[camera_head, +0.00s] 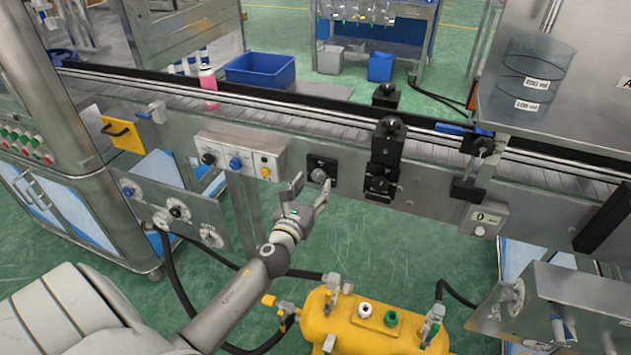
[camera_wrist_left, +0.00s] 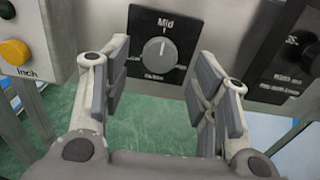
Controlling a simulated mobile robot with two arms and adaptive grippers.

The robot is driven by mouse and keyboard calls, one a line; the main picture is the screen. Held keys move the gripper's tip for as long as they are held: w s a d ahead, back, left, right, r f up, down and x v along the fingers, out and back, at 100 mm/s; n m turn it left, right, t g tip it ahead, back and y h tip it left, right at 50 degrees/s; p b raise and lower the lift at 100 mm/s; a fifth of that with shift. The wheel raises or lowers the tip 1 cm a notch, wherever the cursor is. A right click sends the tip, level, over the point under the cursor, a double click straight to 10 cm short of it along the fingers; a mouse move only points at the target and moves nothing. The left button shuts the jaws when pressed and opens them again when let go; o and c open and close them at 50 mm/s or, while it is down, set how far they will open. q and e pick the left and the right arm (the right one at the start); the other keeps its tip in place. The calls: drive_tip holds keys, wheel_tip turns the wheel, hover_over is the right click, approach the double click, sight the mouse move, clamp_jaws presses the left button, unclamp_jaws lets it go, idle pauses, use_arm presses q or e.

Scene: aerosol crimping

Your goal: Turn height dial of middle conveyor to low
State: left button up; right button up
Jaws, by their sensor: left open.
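The height dial (camera_head: 319,175) is a small round knob on a black square plate, set on the front side of the middle conveyor (camera_head: 290,115). In the left wrist view the dial (camera_wrist_left: 159,50) shows a white pointer line aimed up at the label "Mid"; the lower label is too blurred to read. My left gripper (camera_head: 312,188) is open in front of the dial. In the left wrist view its two fingers (camera_wrist_left: 160,85) stand left and right of the knob, apart from it, with nothing between them. My right gripper is not in view.
A control box (camera_head: 240,157) with several knobs juts out left of the dial. A black sensor block (camera_head: 384,160) stands to its right. A yellow tank (camera_head: 370,325) with valves and hoses is below. A pink bottle (camera_head: 208,85) stands on the belt, near a blue bin (camera_head: 260,70).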

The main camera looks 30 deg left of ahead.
sight(320, 175)
use_arm(q)
drive_tip(key=shift+x, duration=1.25)
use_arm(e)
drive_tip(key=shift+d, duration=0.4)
use_arm(q)
drive_tip(key=c, duration=1)
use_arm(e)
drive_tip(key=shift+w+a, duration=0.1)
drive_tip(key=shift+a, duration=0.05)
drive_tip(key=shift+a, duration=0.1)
